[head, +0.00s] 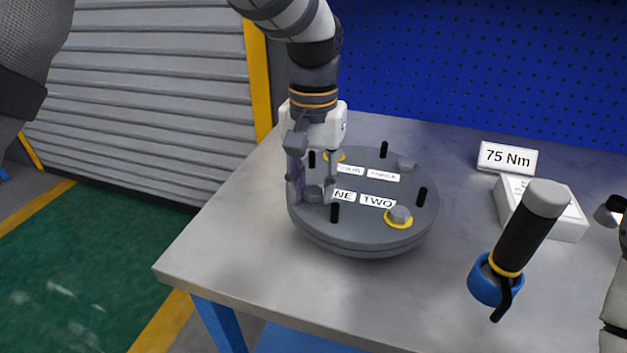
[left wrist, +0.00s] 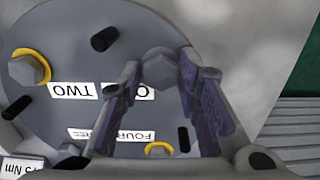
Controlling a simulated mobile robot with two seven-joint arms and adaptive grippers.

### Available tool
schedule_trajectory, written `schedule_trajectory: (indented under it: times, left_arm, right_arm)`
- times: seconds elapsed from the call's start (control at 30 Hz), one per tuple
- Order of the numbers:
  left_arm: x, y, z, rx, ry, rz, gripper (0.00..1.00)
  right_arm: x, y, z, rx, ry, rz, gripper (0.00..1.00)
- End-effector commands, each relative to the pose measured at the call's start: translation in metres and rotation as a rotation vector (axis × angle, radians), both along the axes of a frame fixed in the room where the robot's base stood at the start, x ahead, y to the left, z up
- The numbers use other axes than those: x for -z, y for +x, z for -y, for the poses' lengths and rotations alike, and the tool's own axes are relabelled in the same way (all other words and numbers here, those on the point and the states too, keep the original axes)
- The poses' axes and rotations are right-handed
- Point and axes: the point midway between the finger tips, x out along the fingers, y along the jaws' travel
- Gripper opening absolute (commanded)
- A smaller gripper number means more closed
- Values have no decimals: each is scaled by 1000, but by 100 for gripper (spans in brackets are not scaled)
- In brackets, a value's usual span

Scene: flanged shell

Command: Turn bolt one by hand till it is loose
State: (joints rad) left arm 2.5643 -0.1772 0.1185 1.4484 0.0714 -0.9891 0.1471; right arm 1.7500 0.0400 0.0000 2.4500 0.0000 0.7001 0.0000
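The round grey flanged cover (head: 360,232) lies on the table. Bolt one (head: 312,194) is a grey hex head at its left front, beside the partly covered ONE label (head: 343,196). My left gripper (head: 315,192) points straight down over it, one finger on each side. In the left wrist view the bolt one head (left wrist: 160,67) sits between the fingertips (left wrist: 160,72), which appear to touch its sides. No yellow ring shows around bolt one. My right gripper is not in view; only part of what looks like my right arm shows at the right edge.
Bolt two (head: 399,216) and bolt four (head: 337,156) have yellow rings; bolt three (head: 406,164) shows none. Several black pins (head: 422,196) stand up from the cover. A 75 Nm sign (head: 507,157) stands behind a white box (head: 560,212).

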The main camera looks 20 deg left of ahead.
Motion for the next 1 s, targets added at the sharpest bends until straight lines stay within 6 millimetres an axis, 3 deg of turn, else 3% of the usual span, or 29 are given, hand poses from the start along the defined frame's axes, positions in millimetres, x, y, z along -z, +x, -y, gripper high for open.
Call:
schedule_trajectory:
  times: [0.37, 0.73, 0.87, 1.0]
  left_arm:
    - [-7, 3, 0, 1, 0, 12, 45]
    - [-97, 3, 0, 0, -1, 12, 45]
    - [-115, 3, 0, 0, -1, 8, 45]
    - [-122, 3, 0, 0, 0, 5, 45]
  right_arm:
    - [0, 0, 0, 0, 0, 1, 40]
    - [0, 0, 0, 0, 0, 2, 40]
    - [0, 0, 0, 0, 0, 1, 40]
    - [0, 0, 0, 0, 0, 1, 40]
